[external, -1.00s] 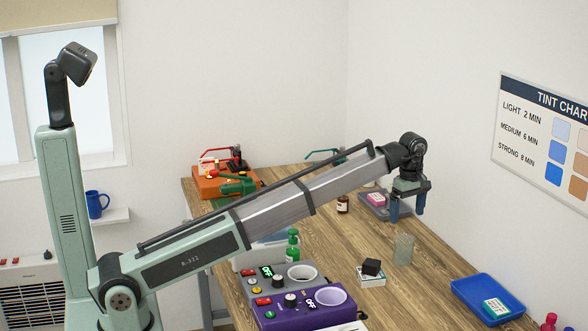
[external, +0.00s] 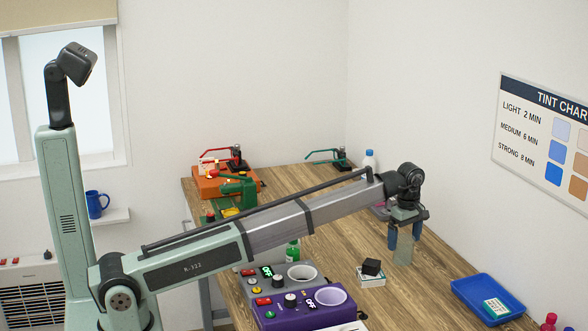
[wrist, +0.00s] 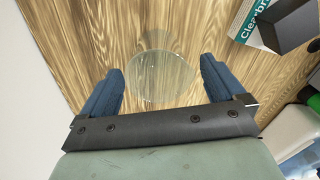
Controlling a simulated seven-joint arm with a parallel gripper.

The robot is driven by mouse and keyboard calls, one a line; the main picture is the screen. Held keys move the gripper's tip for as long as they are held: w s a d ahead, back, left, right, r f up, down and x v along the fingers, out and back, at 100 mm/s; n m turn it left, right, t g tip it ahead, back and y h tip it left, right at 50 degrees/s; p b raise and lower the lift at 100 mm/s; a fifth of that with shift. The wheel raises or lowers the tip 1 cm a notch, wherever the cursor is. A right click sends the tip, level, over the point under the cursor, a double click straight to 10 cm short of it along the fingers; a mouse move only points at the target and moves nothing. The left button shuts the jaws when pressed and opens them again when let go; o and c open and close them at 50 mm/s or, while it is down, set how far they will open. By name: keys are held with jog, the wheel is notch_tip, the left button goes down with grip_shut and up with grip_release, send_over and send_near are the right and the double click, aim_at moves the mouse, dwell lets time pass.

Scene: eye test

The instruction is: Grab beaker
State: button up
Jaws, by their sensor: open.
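The clear glass beaker (external: 403,257) stands upright on the wooden table in the external view. In the wrist view its round outline (wrist: 160,77) shows between the fingers, with wood grain visible through it. My gripper (external: 404,243) points down with two blue fingers spread apart, one on each side of the beaker's upper part. In the wrist view my gripper (wrist: 160,82) has a visible gap between each finger and the glass. Nothing is gripped. How far down the glass the fingertips reach is hard to tell.
A black block (external: 371,267) sits on a small white box (external: 371,280) close to the beaker's left. A blue tray (external: 466,290) with a card lies to the right. A purple control box (external: 275,314) and a grey one (external: 245,285) stand at the front left.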

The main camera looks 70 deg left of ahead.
aim_at(403, 249)
jog(key=shift+w+a+f, duration=0.1)
jog(key=shift+a+f, duration=0.05)
jog(key=shift+f, duration=2.2)
jog(key=shift+c, duration=0.4)
jog(key=c, duration=0.9)
